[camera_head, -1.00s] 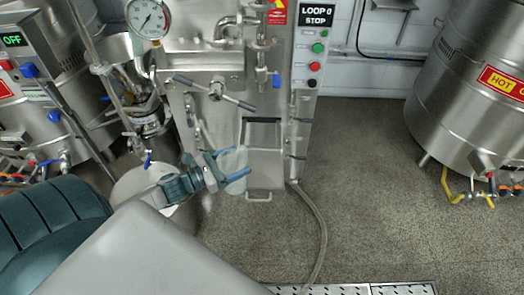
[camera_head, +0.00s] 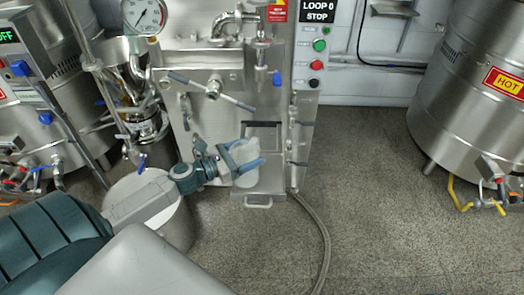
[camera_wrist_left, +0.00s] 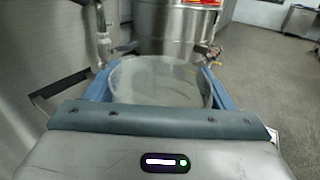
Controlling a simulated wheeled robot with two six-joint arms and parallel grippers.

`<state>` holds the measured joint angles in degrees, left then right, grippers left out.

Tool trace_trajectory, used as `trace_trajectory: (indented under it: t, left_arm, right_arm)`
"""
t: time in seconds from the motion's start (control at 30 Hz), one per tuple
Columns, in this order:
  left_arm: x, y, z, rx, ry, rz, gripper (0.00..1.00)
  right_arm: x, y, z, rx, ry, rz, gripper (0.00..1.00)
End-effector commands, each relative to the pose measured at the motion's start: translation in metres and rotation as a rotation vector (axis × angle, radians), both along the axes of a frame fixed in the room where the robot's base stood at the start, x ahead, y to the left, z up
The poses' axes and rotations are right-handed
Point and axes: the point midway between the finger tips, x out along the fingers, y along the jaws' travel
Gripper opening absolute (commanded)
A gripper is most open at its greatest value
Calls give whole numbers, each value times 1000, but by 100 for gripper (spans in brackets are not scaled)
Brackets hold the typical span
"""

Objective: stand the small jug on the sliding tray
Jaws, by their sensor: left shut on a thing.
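The small jug (camera_head: 244,153) is a pale, translucent vessel. My left gripper (camera_head: 254,153) is shut on it, with one blue finger on each side. In the left wrist view the jug's round rim (camera_wrist_left: 160,75) fills the space between the fingers. The sliding tray (camera_head: 270,181) is a steel shelf with a front handle, low on the front of the mill. The jug appears upright in front of the tray and overlaps its left part. I cannot tell whether its base touches the tray. My right gripper is not in view.
A steel pot (camera_head: 173,219) stands below my left arm. A hose (camera_head: 322,235) runs along the floor to the right. A large HOT vessel (camera_head: 472,110) stands far right, with open floor between.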

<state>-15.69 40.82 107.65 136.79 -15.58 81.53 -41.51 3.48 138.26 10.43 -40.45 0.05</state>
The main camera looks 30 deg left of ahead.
Motion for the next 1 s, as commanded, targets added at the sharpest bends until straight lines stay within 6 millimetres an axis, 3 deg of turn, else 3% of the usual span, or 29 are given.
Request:
trace_trajectory:
  t: [0.1, 0.3, 0.57, 0.6, 0.73, 1.0]
  left_arm:
    - [17, -3, 3, -4, 0, 2, 40]
    - [50, -6, -2, -3, 0, 0, 40]
    - [71, -9, -5, -3, 1, -1, 40]
    - [69, -8, -19, -3, 6, -1, 40]
    - [68, -8, -37, -2, 4, -1, 40]
    - [68, -8, -41, 0, 2, -2, 40]
  right_arm:
    - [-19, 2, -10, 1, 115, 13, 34]
    - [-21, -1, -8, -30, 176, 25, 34]
    - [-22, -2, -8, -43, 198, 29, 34]
    - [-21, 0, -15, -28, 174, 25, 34]
    - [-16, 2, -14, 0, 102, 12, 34]
    - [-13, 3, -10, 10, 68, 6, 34]
